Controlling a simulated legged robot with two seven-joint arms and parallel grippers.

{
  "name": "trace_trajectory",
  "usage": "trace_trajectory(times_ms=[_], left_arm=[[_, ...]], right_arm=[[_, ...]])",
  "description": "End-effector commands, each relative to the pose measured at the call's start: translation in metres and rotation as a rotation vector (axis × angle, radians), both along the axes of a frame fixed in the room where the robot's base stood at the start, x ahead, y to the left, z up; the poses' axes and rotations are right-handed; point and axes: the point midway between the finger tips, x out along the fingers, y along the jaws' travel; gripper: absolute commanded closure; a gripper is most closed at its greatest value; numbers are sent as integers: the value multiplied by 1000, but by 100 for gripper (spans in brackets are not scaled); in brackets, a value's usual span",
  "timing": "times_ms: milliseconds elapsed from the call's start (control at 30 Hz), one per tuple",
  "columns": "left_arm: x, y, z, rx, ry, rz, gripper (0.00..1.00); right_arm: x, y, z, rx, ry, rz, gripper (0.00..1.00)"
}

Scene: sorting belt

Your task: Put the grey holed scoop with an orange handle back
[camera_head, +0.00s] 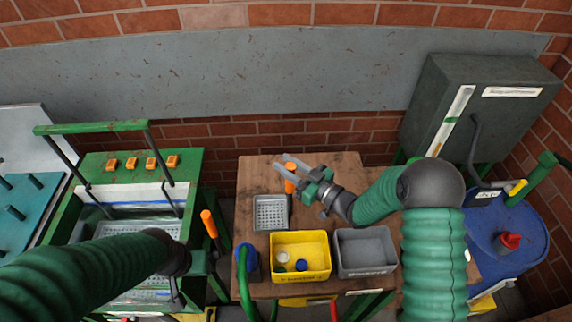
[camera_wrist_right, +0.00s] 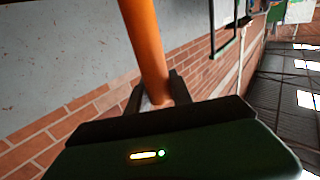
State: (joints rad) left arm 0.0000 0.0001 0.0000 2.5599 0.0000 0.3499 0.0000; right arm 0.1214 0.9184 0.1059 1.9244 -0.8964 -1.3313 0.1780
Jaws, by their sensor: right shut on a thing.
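The grey holed scoop (camera_head: 270,213) is over the wooden table, left of centre in the head view, with its orange handle (camera_head: 290,180) rising at its upper right. My right gripper (camera_head: 288,175) is shut on the orange handle. The right wrist view shows the orange handle (camera_wrist_right: 146,45) between the dark fingers (camera_wrist_right: 156,98). I cannot tell whether the scoop touches the table. My left gripper (camera_head: 176,290) is low over the green machine's holed tray, partly hidden by its own wrist; its jaws are unclear.
A yellow bin (camera_head: 300,276) holding small round items and a grey bin (camera_head: 365,272) stand in front of the scoop. The green machine (camera_head: 190,165) is at left; another orange handle (camera_head: 209,223) sticks up beside it. A blue drum (camera_head: 525,240) stands at right. The table's back is mostly clear.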

Motion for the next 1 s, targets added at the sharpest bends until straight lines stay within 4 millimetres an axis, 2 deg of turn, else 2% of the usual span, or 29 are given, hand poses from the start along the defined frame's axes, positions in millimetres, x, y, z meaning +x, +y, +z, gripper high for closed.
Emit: trace_trajectory(times_ms=[33, 200, 467, 567, 1000], left_arm=[[0, 0, 0, 0, 0, 0, 64], [0, 0, 0, 0, 0, 0, 64], [0, 0, -1, 0, 0, 0, 64], [0, 0, -3, 0, 0, 0, 64], [0, 0, -26, 0, 0, 0, 64]], right_arm=[[0, 0, -1, -2, 2, 0, 71], [0, 0, -1, -1, 2, 0, 52], [0, 0, -1, -1, 2, 0, 52], [-5, -6, -2, -2, 4, -1, 52], [-73, -77, -4, -1, 2, -3, 52]])
